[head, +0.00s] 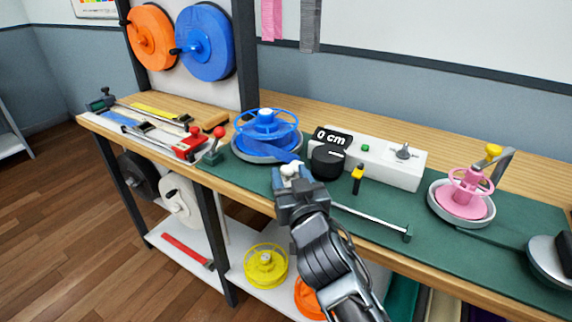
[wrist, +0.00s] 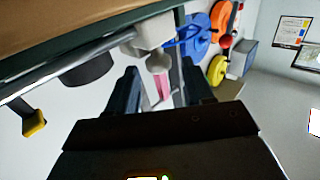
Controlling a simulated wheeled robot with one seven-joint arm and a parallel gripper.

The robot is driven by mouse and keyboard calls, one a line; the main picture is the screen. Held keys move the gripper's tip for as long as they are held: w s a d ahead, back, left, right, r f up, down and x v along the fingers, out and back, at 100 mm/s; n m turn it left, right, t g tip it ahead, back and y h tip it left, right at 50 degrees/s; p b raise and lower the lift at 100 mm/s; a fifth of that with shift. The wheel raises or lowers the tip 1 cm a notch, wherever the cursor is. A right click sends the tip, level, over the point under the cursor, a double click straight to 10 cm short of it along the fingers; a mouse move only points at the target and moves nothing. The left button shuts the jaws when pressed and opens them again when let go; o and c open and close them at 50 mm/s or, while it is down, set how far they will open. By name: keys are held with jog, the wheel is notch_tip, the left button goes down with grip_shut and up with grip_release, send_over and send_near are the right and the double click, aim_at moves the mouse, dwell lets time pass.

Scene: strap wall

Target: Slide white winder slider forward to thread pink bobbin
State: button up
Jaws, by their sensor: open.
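The white winder slider (head: 291,168) sits at the left end of a thin metal rail, beside the blue bobbin (head: 266,125). A blue strap runs from that bobbin toward the slider. My gripper (head: 289,182) is open, right at the slider. In the wrist view the slider (wrist: 152,33) has a rounded knob (wrist: 157,62), which lies between the tips of my open gripper (wrist: 159,72); I cannot tell whether they touch it. The pink bobbin (head: 468,190) sits on a round white-rimmed base at the right of the bench. My wrist partly hides the rail.
A white counter box (head: 390,160) reading 0 cm, with a black dial (head: 328,161), stands behind the rail. A yellow-tipped lever (head: 358,176) is in front of it. The rail (head: 375,220) ends at a small green block (head: 408,233). Clamps and tools lie at left.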

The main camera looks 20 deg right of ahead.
aim_at(287, 168)
jog(key=shift+w+d, duration=0.15)
jog(key=shift+w, duration=0.65)
jog(key=shift+w+d, duration=0.15)
jog(key=shift+w, duration=0.6)
grip_shut()
jog(key=shift+r, duration=0.1)
